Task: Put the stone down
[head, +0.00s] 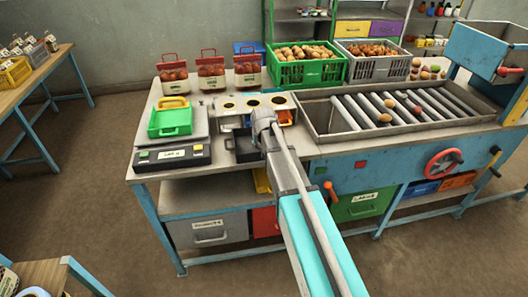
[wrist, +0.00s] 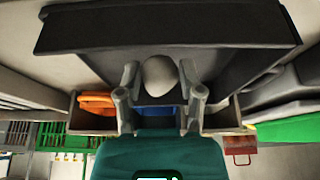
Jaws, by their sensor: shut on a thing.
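My gripper (wrist: 160,80) is in the wrist view, its fingers on both sides of a smooth pale grey stone (wrist: 160,70). The stone is held between the fingers, in front of a dark tray (wrist: 165,28). I cannot tell how high it is above the tray. In the head view my arm reaches over the front of the bench to the dark tray (head: 243,150). The fingers and the stone are hidden there behind my wrist.
A board with round holes (head: 228,106) stands behind my wrist. The scale with a green tray (head: 170,121) is left, the roller sorting tray (head: 318,118) right. Orange cloth (wrist: 97,103) lies in a small bin.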

